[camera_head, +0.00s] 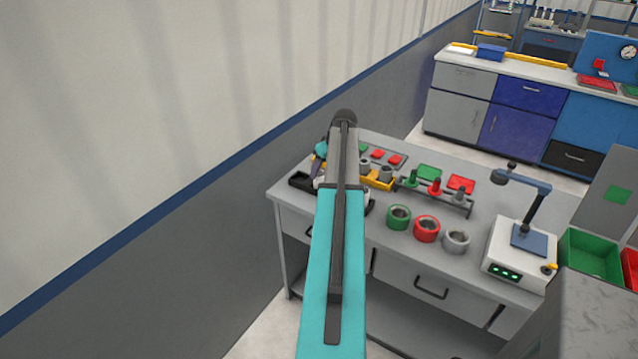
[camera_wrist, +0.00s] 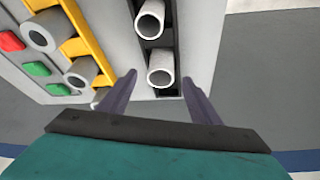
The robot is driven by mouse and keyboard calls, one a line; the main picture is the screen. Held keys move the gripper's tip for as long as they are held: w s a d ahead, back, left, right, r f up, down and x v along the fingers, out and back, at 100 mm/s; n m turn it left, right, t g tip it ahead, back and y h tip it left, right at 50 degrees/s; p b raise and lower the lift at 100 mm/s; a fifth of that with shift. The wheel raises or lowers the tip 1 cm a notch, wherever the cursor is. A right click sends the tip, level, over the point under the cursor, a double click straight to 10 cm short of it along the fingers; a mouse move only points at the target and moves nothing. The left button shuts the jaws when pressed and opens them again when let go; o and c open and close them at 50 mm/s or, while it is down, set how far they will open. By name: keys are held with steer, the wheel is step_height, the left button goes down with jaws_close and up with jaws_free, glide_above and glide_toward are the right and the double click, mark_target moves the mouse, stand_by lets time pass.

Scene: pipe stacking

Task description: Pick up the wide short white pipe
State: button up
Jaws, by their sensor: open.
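Two white hollow pipes, an upper one (camera_wrist: 151,20) and a lower one (camera_wrist: 161,66), stand in a dark holder (camera_wrist: 172,38) in the wrist view. They look alike in width; I cannot tell which is the wide short one. My gripper (camera_wrist: 159,77) is open and empty. The lower pipe shows between and just beyond its fingertips, with no clear contact. In the head view my arm hides most of the spot, and only a purple finger and the black tray edge (camera_head: 301,181) show at its left.
A yellow rack (camera_wrist: 84,45) with grey pipes (camera_wrist: 42,36) stands left of the holder, beside red and green blocks. On the workbench are green (camera_head: 398,217), red (camera_head: 427,229) and grey (camera_head: 456,241) rings and a white device (camera_head: 515,262). A wall runs along the left.

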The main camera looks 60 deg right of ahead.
mark_target(320, 174)
steer(key=shift+w+f, duration=0.1)
steer(key=shift+p+x, duration=1)
steer(key=shift+x, duration=1.4)
steer(key=c, duration=1.1)
steer(key=shift+r, duration=0.2)
steer(key=shift+r+b, duration=0.75)
steer(key=shift+r, duration=0.75)
steer(key=s+a+b, duration=0.1)
steer(key=s+a, duration=0.2)
steer(key=a, duration=0.1)
steer(key=s+a+r+b, duration=0.1)
steer(key=s+a+b, duration=0.1)
steer(key=s+a, duration=0.1)
steer(key=s+a+b, duration=0.1)
steer(key=s+a, duration=0.2)
steer(key=a, duration=0.2)
steer(key=shift+s+a+r, duration=0.3)
steer(key=shift+s+a, duration=0.05)
steer(key=shift+a, duration=0.05)
